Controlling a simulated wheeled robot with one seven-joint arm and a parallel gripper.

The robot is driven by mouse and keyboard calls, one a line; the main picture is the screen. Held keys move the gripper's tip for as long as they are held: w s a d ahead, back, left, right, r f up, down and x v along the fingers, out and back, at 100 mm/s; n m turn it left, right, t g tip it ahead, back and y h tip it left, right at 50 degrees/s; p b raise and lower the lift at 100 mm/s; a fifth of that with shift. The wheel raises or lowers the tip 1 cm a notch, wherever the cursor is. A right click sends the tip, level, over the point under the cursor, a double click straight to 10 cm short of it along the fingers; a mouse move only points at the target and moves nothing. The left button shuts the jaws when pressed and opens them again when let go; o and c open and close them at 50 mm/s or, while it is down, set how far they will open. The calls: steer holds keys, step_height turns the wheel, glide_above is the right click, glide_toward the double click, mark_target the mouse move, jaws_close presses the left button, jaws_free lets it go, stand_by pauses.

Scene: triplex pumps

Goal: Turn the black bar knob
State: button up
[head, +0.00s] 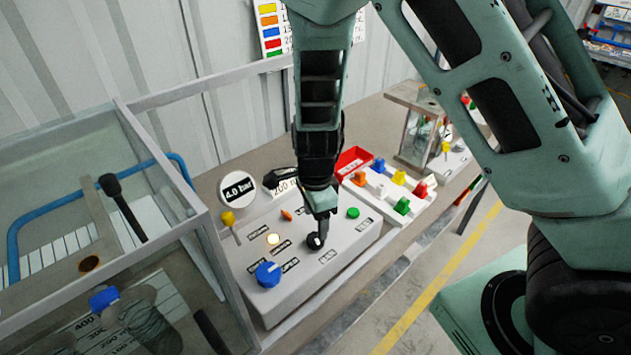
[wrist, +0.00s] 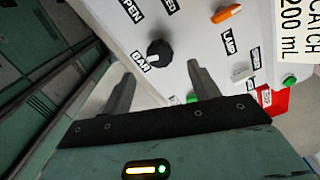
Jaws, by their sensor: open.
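The black bar knob (head: 315,242) is a round dark knob on the sloping top of a light grey control panel (head: 300,285). In the wrist view the knob (wrist: 160,53) shows a white pointer mark towards its lower edge, near a label reading "BAR". My gripper (head: 322,218) points down at the knob in the head view and partly hides it. In the wrist view my gripper (wrist: 160,70) is open, with the knob just ahead of the gap between its fingertips. No finger is clearly touching it.
The panel also carries a blue knob (head: 268,273), an orange switch (head: 287,214), a lit lamp (head: 274,239), a yellow lever (head: 228,218) and a green button (head: 353,212). A glass-walled tank (head: 120,110) stands at left. A red tray (head: 352,160) lies behind.

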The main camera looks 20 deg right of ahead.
mark_target(316, 238)
step_height(316, 238, up, 12)
steer(key=shift+f, duration=0.25)
stand_by(0.4)
steer(key=s+a+f+n+b, duration=0.1)
steer(key=s+a+n+b, duration=0.2)
steer(key=s+n, duration=0.7)
steer(key=s+a+f+n+b, duration=0.1)
steer(key=s+a+n+b, duration=0.2)
steer(key=s+n, duration=0.7)
steer(key=shift+s+a+n+y+b, duration=0.25)
steer(key=shift+n+b, duration=0.95)
steer(key=shift+n, duration=1.9)
steer(key=shift+d, duration=0.1)
